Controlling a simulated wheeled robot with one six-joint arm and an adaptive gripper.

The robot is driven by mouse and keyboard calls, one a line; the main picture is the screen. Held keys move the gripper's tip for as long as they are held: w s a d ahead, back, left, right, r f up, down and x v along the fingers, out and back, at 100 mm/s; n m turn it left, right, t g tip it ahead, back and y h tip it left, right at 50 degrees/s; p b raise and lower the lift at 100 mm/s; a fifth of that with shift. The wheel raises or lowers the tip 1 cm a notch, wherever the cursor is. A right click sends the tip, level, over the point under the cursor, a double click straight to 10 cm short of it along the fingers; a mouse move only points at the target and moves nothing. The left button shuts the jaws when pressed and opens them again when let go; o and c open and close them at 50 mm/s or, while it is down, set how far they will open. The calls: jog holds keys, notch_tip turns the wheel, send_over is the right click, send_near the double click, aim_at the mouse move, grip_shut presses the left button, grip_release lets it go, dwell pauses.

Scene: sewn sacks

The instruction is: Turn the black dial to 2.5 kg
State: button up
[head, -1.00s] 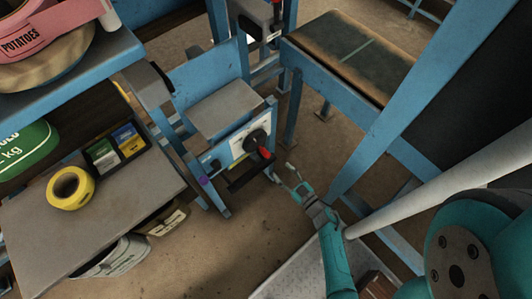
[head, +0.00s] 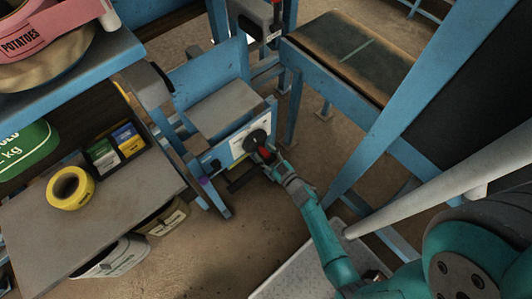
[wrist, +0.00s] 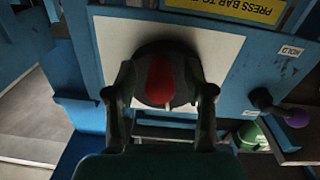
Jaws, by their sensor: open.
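The black dial (head: 254,139) is on the white panel of a blue machine, near the middle of the head view. In the wrist view the dial (wrist: 177,98) has a red pointer (wrist: 161,80) and sits on the white plate (wrist: 220,50). My gripper (head: 264,158) is in front of the dial. In the wrist view the open fingers of my gripper (wrist: 167,95) stand on either side of the dial's lower part. I cannot tell whether they touch it. The scale marks cannot be read.
A lever with a purple knob (wrist: 297,118) sticks out beside the panel, near a "HOLD" label (wrist: 291,51). A yellow "PRESS BAR" sign (wrist: 235,8) is at the wrist view's top. A grey table with yellow tape (head: 71,187) stands at left. A conveyor (head: 345,58) stands behind.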

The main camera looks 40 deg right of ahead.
grip_shut()
dwell(0.3)
jog(key=n, duration=0.1)
jog(key=d+n, duration=0.1)
jog(key=n, duration=0.2)
jog(key=shift+d+r, duration=0.15)
jog(key=shift+r, duration=0.15)
jog(key=shift+d+r+n, duration=0.25)
jog(key=shift+n, duration=0.8)
jog(key=shift+d+r+n, duration=0.2)
jog(key=shift+r+n, duration=0.05)
jog(key=shift+n, duration=0.8)
grip_release()
